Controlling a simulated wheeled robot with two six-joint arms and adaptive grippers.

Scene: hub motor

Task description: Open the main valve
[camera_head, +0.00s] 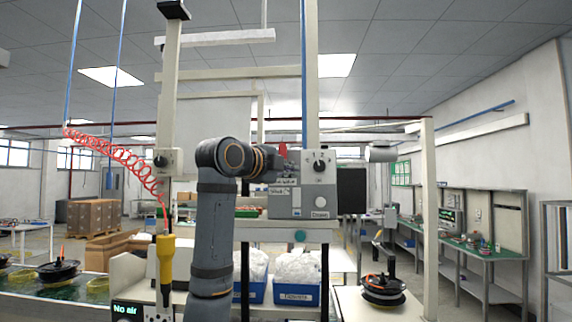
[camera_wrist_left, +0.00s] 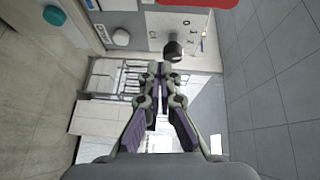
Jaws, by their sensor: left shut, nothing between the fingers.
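A grey control box (camera_head: 300,204) stands in the middle of the head view, with a black rotary knob (camera_head: 319,161) at its upper part and a white round button below. A red part (camera_head: 282,149) shows at its upper left, partly behind my left gripper (camera_head: 277,163). I cannot read which one is labelled main valve. In the left wrist view my left gripper (camera_wrist_left: 158,68) is shut and empty, its fingertips just short of the black knob (camera_wrist_left: 174,51) in the picture. Contact cannot be told. My right gripper is not in view.
A display (camera_head: 128,310) reads "No air". A yellow tool (camera_head: 165,262) hangs on a red coiled hose (camera_head: 115,152) at left. Blue bins (camera_head: 296,292) with bagged parts sit below the box. A black and orange hub part (camera_head: 383,287) lies on the right bench.

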